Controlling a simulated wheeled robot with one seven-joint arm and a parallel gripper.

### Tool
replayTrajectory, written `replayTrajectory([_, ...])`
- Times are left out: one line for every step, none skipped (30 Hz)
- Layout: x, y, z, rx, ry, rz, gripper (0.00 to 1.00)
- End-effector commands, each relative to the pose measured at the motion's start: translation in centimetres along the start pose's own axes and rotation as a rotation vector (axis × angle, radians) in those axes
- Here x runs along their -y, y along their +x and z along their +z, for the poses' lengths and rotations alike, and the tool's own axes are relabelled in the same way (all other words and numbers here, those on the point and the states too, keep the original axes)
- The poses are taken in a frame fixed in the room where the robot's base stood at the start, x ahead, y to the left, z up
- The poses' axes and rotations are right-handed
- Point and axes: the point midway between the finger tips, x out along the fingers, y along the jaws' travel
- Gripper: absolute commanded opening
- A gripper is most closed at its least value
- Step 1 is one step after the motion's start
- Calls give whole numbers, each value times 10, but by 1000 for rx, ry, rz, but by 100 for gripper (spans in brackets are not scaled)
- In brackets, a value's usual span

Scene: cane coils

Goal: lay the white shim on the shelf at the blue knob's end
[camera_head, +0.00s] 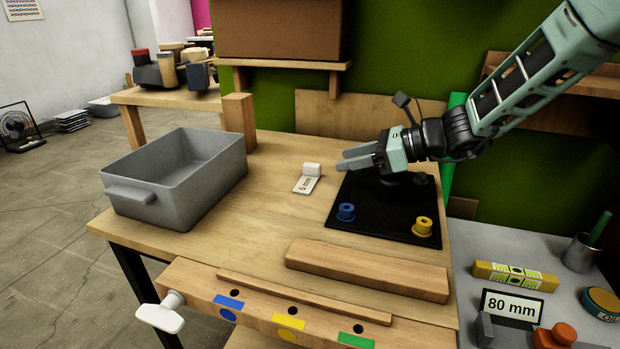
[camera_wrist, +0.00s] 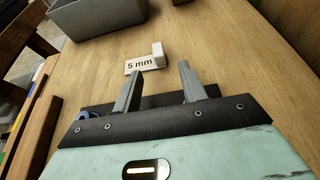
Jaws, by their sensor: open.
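The small white shim (camera_head: 312,169) lies on the wooden table, touching or just behind a white "5 mm" card (camera_head: 305,185). In the wrist view the shim (camera_wrist: 158,53) is beyond my fingertips. My gripper (camera_head: 352,158) is open and empty, low over the table, just right of the shim, fingers pointing towards it. A blue knob (camera_head: 346,211) stands at the near left corner of a black plate (camera_head: 385,220), partly under my gripper. A yellow knob (camera_head: 424,227) stands at its near right. A narrow wooden ledge (camera_head: 300,297) runs along the front beam.
A grey bin (camera_head: 170,210) stands left of the card. A long wooden block (camera_head: 365,268) lies in front of the plate. The front beam (camera_head: 250,312) has holes, blue, yellow and green marks, and a white handle (camera_head: 160,314).

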Motion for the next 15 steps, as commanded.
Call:
replayTrajectory([-1,11,-1,0,0,3,42])
replayTrajectory([-1,17,-1,0,0,5,42])
replayTrajectory([-1,23,0,0,0,4,42])
replayTrajectory([-1,27,0,0,-1,2,42])
replayTrajectory([0,30,0,-1,-2,2,42])
replayTrajectory([-1,34,0,-1,-2,3,42])
replayTrajectory([-1,36,0,-1,-2,2,42])
replayTrajectory([-1,38,0,0,-1,2,42])
replayTrajectory([-1,39,0,0,-1,1,42])
replayTrajectory([0,41,0,0,-1,1,42])
replayTrajectory([-1,43,0,0,-2,1,42])
replayTrajectory([-1,46,1,-1,-2,2,42])
replayTrajectory([-2,50,1,-1,-3,3,42])
replayTrajectory([-2,55,2,-1,-3,3,42])
replayTrajectory([-2,61,2,-1,-2,4,42])
